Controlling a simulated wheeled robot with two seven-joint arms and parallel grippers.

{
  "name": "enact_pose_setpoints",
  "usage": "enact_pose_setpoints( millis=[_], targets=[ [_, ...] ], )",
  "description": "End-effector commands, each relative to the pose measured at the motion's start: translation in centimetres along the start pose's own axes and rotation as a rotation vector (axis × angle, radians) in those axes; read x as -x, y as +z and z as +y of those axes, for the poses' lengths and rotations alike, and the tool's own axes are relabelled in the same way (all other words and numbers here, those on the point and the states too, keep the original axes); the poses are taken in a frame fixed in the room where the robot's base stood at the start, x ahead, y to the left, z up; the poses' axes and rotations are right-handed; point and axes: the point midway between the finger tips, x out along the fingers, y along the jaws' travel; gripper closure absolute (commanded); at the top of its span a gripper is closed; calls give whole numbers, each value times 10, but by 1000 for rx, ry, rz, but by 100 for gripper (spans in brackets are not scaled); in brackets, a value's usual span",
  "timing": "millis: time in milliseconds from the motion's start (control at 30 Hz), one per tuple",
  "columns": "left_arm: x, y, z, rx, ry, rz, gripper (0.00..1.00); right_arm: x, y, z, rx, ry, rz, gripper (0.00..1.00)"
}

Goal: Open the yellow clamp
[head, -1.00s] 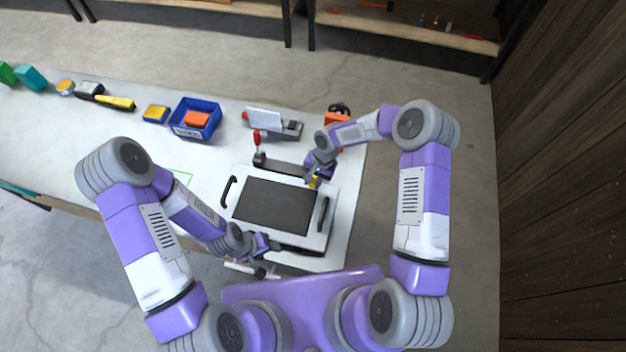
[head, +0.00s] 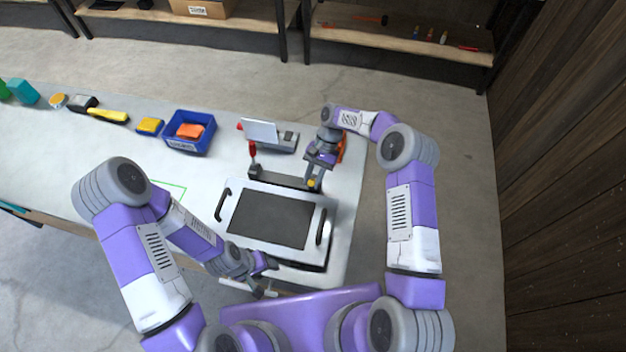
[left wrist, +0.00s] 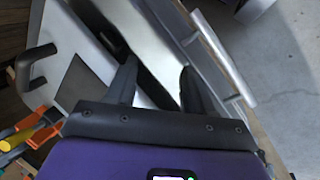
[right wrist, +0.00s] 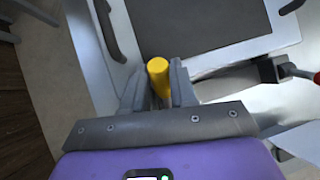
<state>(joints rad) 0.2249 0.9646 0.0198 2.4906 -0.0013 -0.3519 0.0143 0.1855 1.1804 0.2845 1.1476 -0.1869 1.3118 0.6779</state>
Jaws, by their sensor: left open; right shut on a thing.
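The yellow clamp handle (head: 311,183) is at the far right corner of the white panel with a dark window (head: 270,218). In the right wrist view the yellow handle (right wrist: 158,76) sits between the fingers of my right gripper (right wrist: 157,88), which is shut on it. The clamp's base is mostly hidden by the gripper. A red clamp handle (head: 252,151) stands upright at the panel's far left corner. My left gripper (left wrist: 156,85) is open and empty at the panel's near edge, beside a pale rail.
The panel has two black handles (head: 223,204) (head: 324,226). Behind it are a grey device (head: 284,141) and a blue bin (head: 189,132). Several small items lie at the table's far left. The table's left middle is clear.

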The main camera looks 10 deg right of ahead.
Motion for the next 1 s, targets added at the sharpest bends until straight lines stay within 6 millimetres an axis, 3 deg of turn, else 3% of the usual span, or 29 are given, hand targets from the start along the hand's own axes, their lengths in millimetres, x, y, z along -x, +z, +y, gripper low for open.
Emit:
enact_pose_setpoints(
  millis=[267, 300, 467, 767, 1000],
  targets=[
    [0, 0, 0, 0, 0, 0, 47, 1, 0, -1, 0, -2, 3, 100],
    [0, 0, 0, 0, 0, 0, 47, 1, 0, -1, 0, -2, 3, 72],
    [0, 0, 0, 0, 0, 0, 47, 1, 0, 0, -1, -1, 2, 47],
    [0, 0, 0, 0, 0, 0, 47, 2, 0, 0, -1, -1, 2, 47],
    [-3, 0, -1, 0, 0, 0, 47, 32, -1, -1, -2, -2, 6, 47]
  ],
)
